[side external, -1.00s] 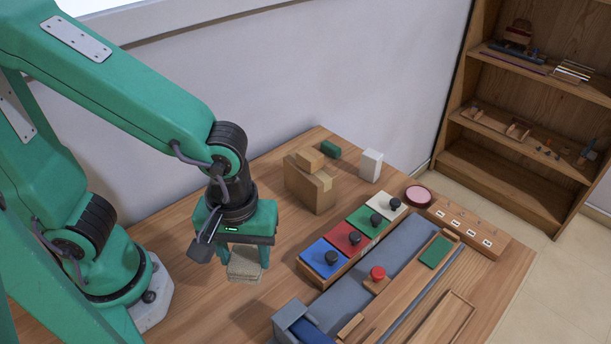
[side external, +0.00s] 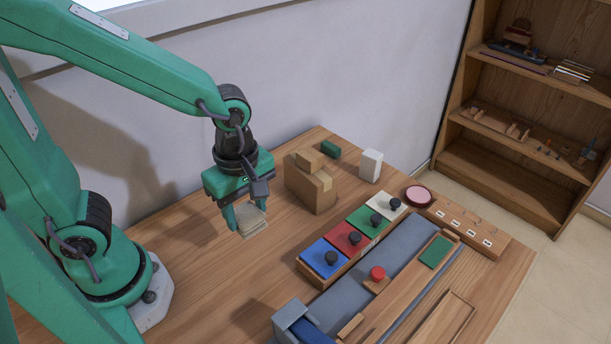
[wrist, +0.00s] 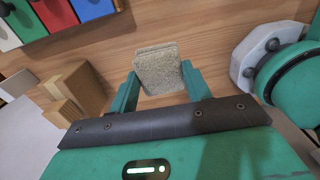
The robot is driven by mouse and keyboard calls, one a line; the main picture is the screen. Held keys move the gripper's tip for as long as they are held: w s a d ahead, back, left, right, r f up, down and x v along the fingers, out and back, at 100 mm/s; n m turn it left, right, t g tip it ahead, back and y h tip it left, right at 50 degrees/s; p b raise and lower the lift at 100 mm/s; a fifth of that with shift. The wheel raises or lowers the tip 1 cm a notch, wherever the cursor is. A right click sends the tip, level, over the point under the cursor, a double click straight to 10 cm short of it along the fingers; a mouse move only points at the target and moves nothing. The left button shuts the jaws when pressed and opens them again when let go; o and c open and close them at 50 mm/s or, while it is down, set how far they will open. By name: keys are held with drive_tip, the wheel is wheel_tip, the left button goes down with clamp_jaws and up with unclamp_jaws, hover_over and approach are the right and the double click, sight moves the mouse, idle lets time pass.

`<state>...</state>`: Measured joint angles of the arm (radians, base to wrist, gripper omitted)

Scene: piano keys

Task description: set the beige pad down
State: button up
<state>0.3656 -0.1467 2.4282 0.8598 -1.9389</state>
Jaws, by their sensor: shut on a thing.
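The beige pad (side external: 251,221) is a small, rough-textured block held between the two green fingers of my gripper (side external: 247,220). In the wrist view the pad (wrist: 159,72) sits between the fingertips of my gripper (wrist: 160,82), which is shut on it. The pad is left of the coloured keys, in front of the wooden blocks. A shadow lies on the table in front of it, and it looks held above the tabletop. How high it is I cannot tell.
The row of blue, red, green and white keys (side external: 354,238) with dark knobs stands to the right. Brown wooden blocks (side external: 311,187) stand behind, with a white block (side external: 371,165) further right. The wooden table (side external: 200,283) is bare in front and left of the pad.

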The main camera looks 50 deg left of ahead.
drive_tip(key=w+a+f, duration=0.2)
drive_tip(key=a, duration=0.1)
drive_tip(key=w+a+f, duration=0.1)
drive_tip(key=a+f, duration=0.1)
drive_tip(key=a, duration=0.1)
drive_tip(key=w+a+f, duration=0.2)
drive_tip(key=a+f, duration=0.1)
drive_tip(key=a, duration=0.1)
drive_tip(key=shift+w, duration=0.3)
drive_tip(key=shift+f, duration=0.1)
drive_tip(key=shift+f, duration=1.9)
drive_tip(key=shift+f, duration=0.2)
drive_tip(key=o, duration=1)
drive_tip(key=shift+c, duration=0.2)
drive_tip(key=shift+r, duration=0.2)
wheel_tip(320, 180, up, 12)
